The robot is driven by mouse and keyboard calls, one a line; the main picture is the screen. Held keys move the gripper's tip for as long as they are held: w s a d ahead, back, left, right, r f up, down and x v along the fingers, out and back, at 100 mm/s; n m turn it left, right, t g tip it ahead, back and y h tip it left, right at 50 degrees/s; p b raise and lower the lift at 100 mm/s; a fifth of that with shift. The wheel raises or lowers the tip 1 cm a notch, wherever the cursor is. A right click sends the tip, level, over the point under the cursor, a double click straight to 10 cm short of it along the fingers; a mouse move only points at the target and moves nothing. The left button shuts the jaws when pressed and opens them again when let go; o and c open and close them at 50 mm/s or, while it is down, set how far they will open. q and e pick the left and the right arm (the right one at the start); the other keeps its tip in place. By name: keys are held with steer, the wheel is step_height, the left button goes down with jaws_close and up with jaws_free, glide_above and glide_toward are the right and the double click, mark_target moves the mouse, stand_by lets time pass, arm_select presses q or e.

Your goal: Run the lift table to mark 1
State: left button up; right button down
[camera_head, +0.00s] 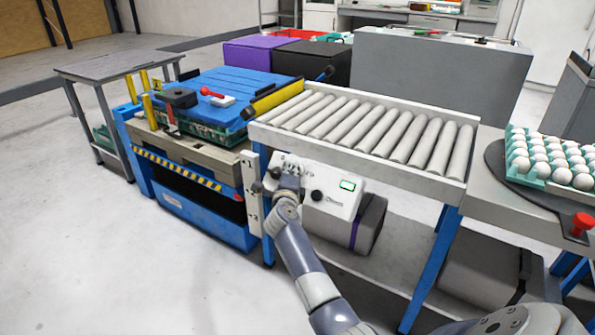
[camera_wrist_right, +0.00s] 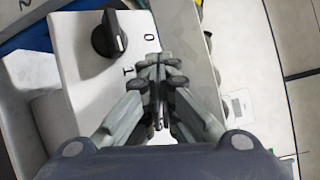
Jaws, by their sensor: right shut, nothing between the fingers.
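The lift table (camera_head: 205,222) is blue with a yellow-black striped edge and stands left of the roller conveyor. A white upright strip (camera_head: 251,195) with small marks stands at its right corner; I cannot read them surely. A white control box (camera_head: 340,205) with a lit green display hangs on the conveyor's front. My right gripper (camera_head: 288,180) is at the box's left part, shut and empty. In the right wrist view, the gripper (camera_wrist_right: 158,72) points at the white panel, beside a black rotary knob (camera_wrist_right: 108,36) and the printed marks O and I. Contact is unclear. My left gripper is out of view.
A wooden pallet (camera_head: 190,147) with a blue-topped stack (camera_head: 235,88) rests on the lift table. The roller conveyor (camera_head: 370,125) runs right to a table with an egg tray (camera_head: 540,178) and a red button (camera_head: 581,224). The floor in front is clear.

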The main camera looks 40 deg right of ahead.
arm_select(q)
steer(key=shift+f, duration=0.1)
arm_select(e)
steer(key=shift+d+f, duration=0.25)
steer(key=shift+d, duration=0.1)
stand_by(1.7)
stand_by(3.9)
steer(key=shift+a+r+p, duration=0.4)
steer(key=shift+r+p, duration=0.05)
steer(key=shift+p, duration=0.2)
steer(key=shift+s+a+r, duration=0.1)
steer(key=shift+a+r, duration=0.05)
steer(key=shift+s+a+p, duration=0.1)
steer(key=shift+a+p, duration=0.05)
steer(key=shift+p, duration=0.25)
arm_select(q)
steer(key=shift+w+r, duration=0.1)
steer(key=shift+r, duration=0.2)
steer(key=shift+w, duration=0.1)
arm_select(e)
steer(key=shift+r, duration=0.1)
